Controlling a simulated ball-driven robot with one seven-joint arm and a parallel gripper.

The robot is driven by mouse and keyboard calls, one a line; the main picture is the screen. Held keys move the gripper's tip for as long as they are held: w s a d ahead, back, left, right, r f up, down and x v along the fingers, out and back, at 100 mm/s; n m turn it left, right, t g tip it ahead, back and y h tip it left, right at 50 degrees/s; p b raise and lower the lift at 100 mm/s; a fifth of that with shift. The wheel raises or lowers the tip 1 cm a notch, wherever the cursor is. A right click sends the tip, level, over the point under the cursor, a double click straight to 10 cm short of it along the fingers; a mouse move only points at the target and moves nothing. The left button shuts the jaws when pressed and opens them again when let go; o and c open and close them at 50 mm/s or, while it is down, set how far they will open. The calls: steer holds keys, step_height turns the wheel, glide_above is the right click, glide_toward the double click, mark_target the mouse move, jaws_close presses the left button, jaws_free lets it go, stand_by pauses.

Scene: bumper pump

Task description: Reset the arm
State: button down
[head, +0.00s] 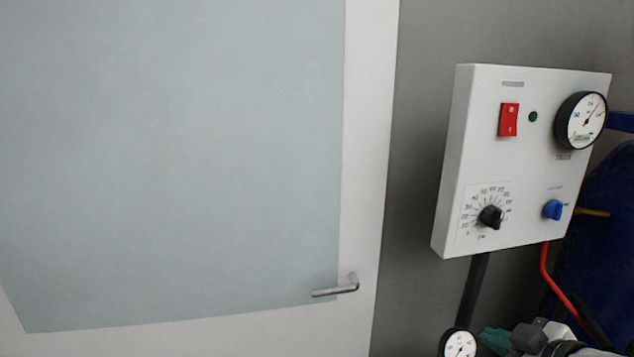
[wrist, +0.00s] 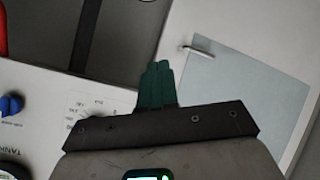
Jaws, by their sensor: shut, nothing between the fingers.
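My gripper (wrist: 157,66) shows in the wrist view, its two green fingers together with nothing between them. Behind it in that view are the white control panel (wrist: 40,95) at the left and the door handle (wrist: 196,50) at the upper right. In the head view, a green finger part (head: 495,340) shows low at the right, beside grey and white arm parts of mine. The gripper appears apart from the panel and the door, with no contact visible.
The control panel (head: 475,150) on the right carries a red switch (head: 509,120), a black dial (head: 490,217), a blue knob (head: 552,209) and a gauge (head: 580,120). A second gauge (head: 460,344) sits below. A door with a frosted pane (head: 180,150) fills the left. A blue tank (head: 610,250) stands right.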

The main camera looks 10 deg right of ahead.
steer(key=s+a+f+m+g, duration=0.25)
steer(key=s+f, duration=0.25)
steer(key=f, duration=0.3)
steer(key=s+a+f+m+g, duration=0.1)
steer(key=s+a+f+g, duration=0.1)
steer(key=s+a+f, duration=0.4)
steer(key=s+f+m+g+h, duration=0.1)
steer(key=s+f+m+g, duration=0.3)
steer(key=s+f, duration=0.8)
steer(key=s+g, duration=0.2)
steer(key=s, duration=0.2)
steer(key=shift+d, duration=0.3)
